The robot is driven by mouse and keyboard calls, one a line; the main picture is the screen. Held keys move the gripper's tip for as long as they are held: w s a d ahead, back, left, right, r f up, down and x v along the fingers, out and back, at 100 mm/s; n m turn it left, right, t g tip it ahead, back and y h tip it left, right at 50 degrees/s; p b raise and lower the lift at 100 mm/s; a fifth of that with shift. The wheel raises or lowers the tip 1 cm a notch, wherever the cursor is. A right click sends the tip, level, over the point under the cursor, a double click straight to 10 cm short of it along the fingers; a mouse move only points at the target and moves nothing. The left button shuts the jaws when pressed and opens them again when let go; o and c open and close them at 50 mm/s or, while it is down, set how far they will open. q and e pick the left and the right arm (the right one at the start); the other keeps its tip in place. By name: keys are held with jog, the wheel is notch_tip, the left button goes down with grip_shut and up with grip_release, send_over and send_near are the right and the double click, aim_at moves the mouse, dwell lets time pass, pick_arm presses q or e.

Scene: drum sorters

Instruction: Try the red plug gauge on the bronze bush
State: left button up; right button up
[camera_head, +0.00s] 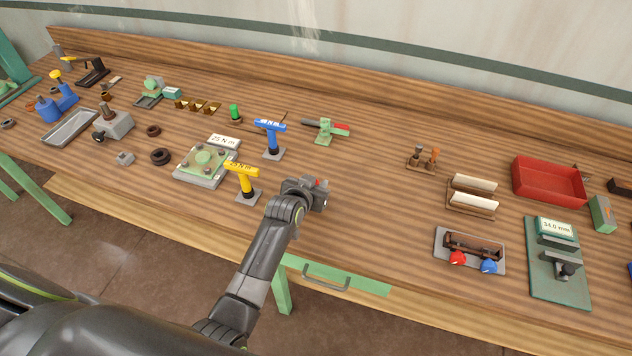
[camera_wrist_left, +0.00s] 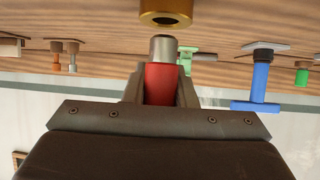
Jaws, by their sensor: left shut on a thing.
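My left gripper (camera_head: 308,192) is over the front middle of the bench in the head view. It is shut on the red plug gauge (camera_wrist_left: 161,84), whose red grip sits between the fingers in the left wrist view. The gauge's plain grey metal end points at the bronze bush (camera_wrist_left: 165,8). The bush's dark round hole faces the gauge. A small gap shows between the grey end and the bush, roughly in line in this view. In the head view only a bit of red shows at the gripper, and I cannot make out the bush. My right gripper is not in view.
A yellow-handled tool (camera_head: 242,170) stands close left of my gripper, and a blue-handled tool (camera_head: 270,128) behind it. A green stand with a red-ended bar (camera_head: 325,130) is further back. A rack with red and blue knobs (camera_head: 470,250) is right. Bare bench lies between.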

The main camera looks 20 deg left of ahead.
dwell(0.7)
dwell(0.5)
pick_arm(q)
jog(key=shift+p, duration=0.7)
jog(key=shift+f+b, duration=0.55)
jog(key=shift+f, duration=0.25)
dwell(0.6)
jog(key=shift+s+f, duration=0.1)
jog(key=shift+f, duration=0.05)
dwell(0.9)
jog(key=shift+r+p, duration=1.85)
jog(key=shift+p, duration=0.05)
